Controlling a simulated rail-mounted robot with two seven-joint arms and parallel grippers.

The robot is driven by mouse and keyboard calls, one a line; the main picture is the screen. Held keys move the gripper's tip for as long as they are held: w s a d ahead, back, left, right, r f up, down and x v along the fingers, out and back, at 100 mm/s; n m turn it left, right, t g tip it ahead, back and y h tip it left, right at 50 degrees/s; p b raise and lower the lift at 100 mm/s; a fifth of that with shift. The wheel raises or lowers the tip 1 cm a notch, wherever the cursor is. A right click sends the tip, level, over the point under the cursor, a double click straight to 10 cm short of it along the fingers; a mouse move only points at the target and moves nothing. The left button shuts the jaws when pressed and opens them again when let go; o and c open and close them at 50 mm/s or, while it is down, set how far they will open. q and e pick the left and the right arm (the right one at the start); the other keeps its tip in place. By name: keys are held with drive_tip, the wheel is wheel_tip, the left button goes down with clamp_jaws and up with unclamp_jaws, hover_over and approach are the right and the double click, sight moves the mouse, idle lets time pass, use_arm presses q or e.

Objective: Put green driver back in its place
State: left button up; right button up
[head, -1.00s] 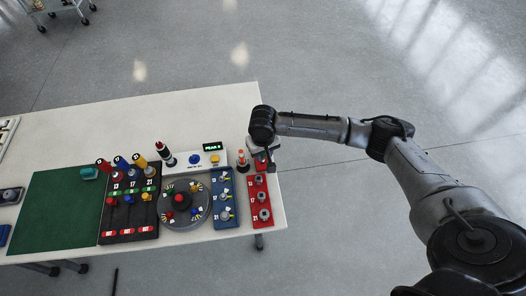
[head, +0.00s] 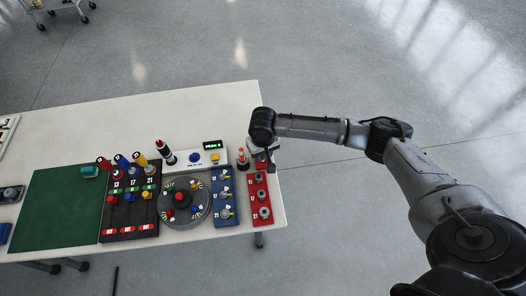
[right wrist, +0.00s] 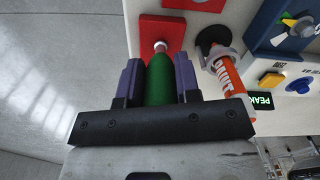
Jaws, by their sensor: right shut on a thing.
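The green driver (right wrist: 160,88) is between the two fingers of my right gripper (right wrist: 159,70) in the right wrist view. The gripper is shut on its green handle. The narrow pale tip points at the red block (right wrist: 150,30); I cannot tell whether it touches the block. In the head view my right gripper (head: 262,158) is at the back end of the red block (head: 259,204), near the table's right edge. There the driver is hidden by the gripper and arm. My left gripper is not in view.
An orange and white upright item (right wrist: 228,80) stands close beside the gripper, in a dark ring. A blue block (head: 224,196), a round turntable (head: 185,220) and a black rack (head: 128,231) lie to the left. The back of the white table (head: 150,118) is clear.

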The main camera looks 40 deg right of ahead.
drive_tip(key=o, duration=1)
drive_tip(key=shift+r+p, duration=0.9)
drive_tip(key=shift+p, duration=0.35)
wheel_tip(320, 180, up, 4)
drive_tip(key=p, duration=0.5)
drive_tip(key=shift+f, duration=0.2)
drive_tip(key=shift+r+p, duration=0.8)
drive_tip(key=shift+p, duration=0.3)
drive_tip(key=shift+r+p, duration=0.2)
drive_tip(key=shift+p, duration=0.1)
